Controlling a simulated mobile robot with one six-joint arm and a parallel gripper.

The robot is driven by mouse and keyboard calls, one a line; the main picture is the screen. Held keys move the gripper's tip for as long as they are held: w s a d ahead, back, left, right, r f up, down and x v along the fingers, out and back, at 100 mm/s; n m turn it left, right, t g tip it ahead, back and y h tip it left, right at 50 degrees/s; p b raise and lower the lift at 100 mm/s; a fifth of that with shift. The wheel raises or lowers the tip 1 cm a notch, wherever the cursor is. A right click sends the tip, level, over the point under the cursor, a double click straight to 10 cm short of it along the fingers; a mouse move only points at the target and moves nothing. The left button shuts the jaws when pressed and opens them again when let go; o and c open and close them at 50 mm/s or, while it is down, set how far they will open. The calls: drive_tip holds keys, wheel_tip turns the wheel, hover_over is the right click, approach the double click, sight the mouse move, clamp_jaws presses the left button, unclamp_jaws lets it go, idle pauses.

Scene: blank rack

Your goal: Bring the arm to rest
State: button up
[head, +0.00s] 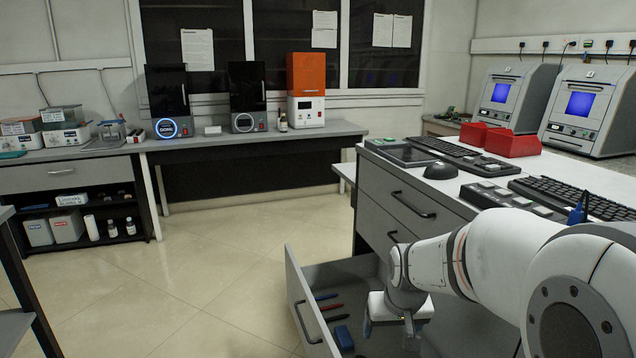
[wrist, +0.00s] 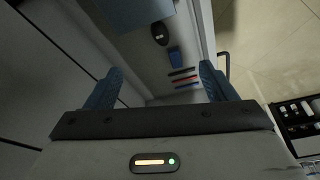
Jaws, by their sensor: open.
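My gripper (head: 388,324) hangs at the end of my white arm, over the open drawer of the right-hand bench in the head view. Its two fingers point down and stand apart with nothing between them. In the wrist view the blue fingers of my gripper (wrist: 160,84) are spread wide above the drawer. The open drawer (head: 302,296) holds a blue block (head: 343,338), a red pen (head: 332,307) and a blue pen (head: 326,296). The wrist view also shows a dark oval thing (wrist: 160,34) in it. My arm hides part of the drawer.
The drawer handle (head: 303,322) juts over the floor. Open floor (head: 220,250) lies to the left.

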drive_tip(key=s+r+g+p, duration=0.1)
drive_tip(key=s+r+p, duration=1.4)
drive_tip(key=s+r, duration=0.3)
drive_tip(key=v, duration=0.2)
drive_tip(key=shift+w+r, duration=0.25)
drive_tip(key=shift+r, duration=0.25)
